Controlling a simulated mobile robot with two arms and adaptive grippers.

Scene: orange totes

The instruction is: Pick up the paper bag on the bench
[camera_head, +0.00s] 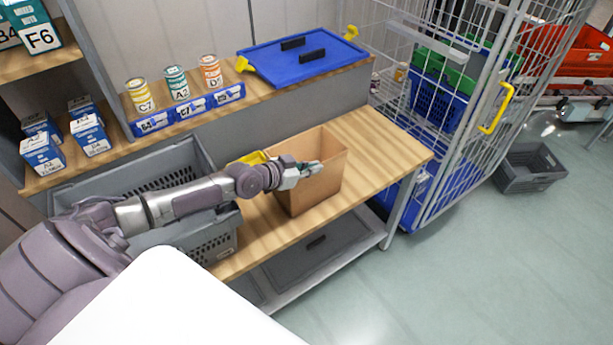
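The brown paper bag (328,183) stands upright and open-topped on the wooden bench (385,150). My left arm reaches in from the left over the grey crate. My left gripper (312,170) is at the bag's upper part, in front of its opening, and overlaps its near side in the picture. I cannot tell whether its fingers are apart or closed on the bag's wall. The gripper hides part of the bag's rim. My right gripper is not in view.
A grey crate (222,240) stands left of the bag, with a yellow item (252,158) behind my wrist. A shelf behind holds several cans and a blue lid (300,58). A wire cage trolley (465,120) stands right of the bench. Bench right of the bag is clear.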

